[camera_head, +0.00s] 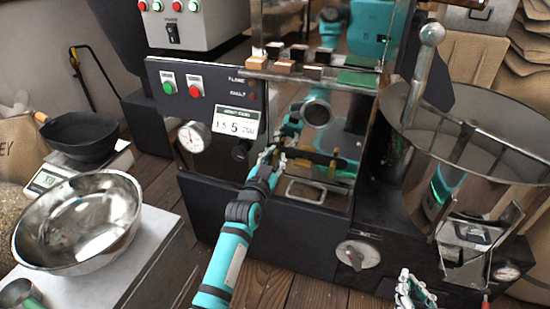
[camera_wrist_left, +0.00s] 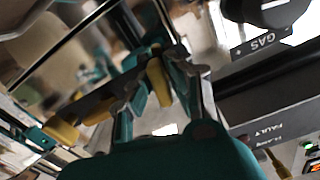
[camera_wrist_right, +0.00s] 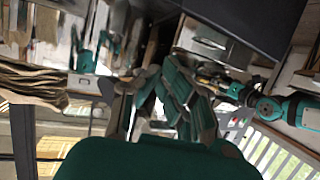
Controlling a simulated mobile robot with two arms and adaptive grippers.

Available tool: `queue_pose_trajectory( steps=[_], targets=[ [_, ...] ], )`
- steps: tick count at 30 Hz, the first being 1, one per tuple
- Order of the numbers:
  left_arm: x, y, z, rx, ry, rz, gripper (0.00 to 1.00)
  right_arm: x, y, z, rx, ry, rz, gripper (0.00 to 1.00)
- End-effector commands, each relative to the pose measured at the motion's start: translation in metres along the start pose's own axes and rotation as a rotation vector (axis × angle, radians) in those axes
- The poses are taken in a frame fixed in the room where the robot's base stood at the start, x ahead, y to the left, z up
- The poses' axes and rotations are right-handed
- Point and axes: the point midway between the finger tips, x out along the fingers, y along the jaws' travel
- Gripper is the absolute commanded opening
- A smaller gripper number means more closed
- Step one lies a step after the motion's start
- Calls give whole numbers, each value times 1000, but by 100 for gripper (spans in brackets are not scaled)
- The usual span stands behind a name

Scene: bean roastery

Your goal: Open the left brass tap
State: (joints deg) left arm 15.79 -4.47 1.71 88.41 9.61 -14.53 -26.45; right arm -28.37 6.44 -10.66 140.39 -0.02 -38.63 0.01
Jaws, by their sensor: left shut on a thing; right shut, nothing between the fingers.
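Two brass taps sit on a dark bar at the front of the roaster. In the left wrist view, the left brass tap (camera_wrist_left: 158,82) stands between the fingers of my left gripper (camera_wrist_left: 160,75), which is shut on it. In the head view, my left gripper (camera_head: 273,155) hides most of that tap. The other brass tap (camera_wrist_left: 62,131) is apart from the gripper; it also shows in the head view (camera_head: 334,166). My right gripper (camera_head: 412,288) is shut and empty, low at the front right, far from the taps.
A round metal drum (camera_head: 480,135) stands at right. A steel bowl (camera_head: 78,222) sits on the left counter.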

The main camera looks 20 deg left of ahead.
Motion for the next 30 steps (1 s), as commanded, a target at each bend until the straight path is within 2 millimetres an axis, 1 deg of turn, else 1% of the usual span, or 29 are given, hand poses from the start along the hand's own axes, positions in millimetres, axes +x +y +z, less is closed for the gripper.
queue_pose_trajectory(
  steps=[2,8,12,16,18,21,30],
  targets=[
    [0,-1,-1,-12,0,-1,0,-2,1,7,0,-45,2,0],
    [0,-1,-2,-86,-1,0,0,-19,7,48,1,-281,17,0],
    [0,-1,-3,-147,0,0,0,-37,12,77,3,-456,27,0],
    [0,-1,-2,-195,0,-1,0,-55,14,98,6,-588,35,0],
    [0,-1,-2,-214,1,-1,0,-62,15,105,7,-636,37,0],
    [0,-1,-1,-228,2,-1,0,-68,16,111,8,-673,40,0],
    [0,-1,0,-232,2,-2,0,-69,16,113,9,-681,40,0]
  ],
)
